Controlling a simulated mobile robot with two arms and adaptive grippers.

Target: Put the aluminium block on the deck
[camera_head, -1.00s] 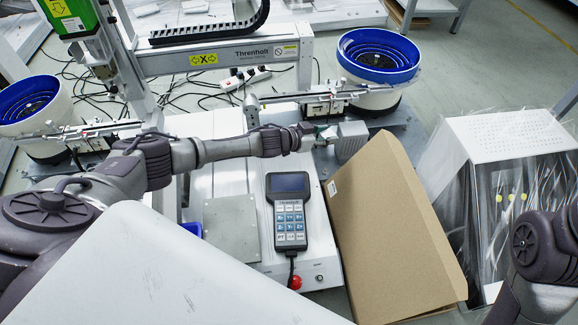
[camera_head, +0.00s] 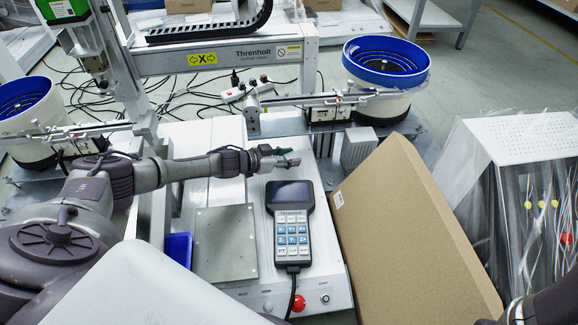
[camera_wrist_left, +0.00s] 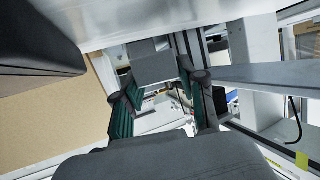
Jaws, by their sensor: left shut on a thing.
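My left gripper (camera_head: 283,157) reaches in from the left, above the white deck (camera_head: 325,250) and just beyond the handheld pendant's top. Its fingers are shut on a small grey piece, the aluminium block (camera_head: 289,162), which shows only as a sliver in the head view. In the left wrist view the grey block (camera_wrist_left: 152,64) sits between the green-padded tips of the left gripper (camera_wrist_left: 160,82). The block looks clear of the deck. My right gripper is out of view.
The pendant (camera_head: 291,225) and a grey plate (camera_head: 225,245) lie on the deck. A blue bin (camera_head: 178,246) is at left. A tall cardboard sheet (camera_head: 415,230) leans at right. A finned grey box (camera_head: 358,149) stands behind it, near the blue-rimmed feeder (camera_head: 385,65).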

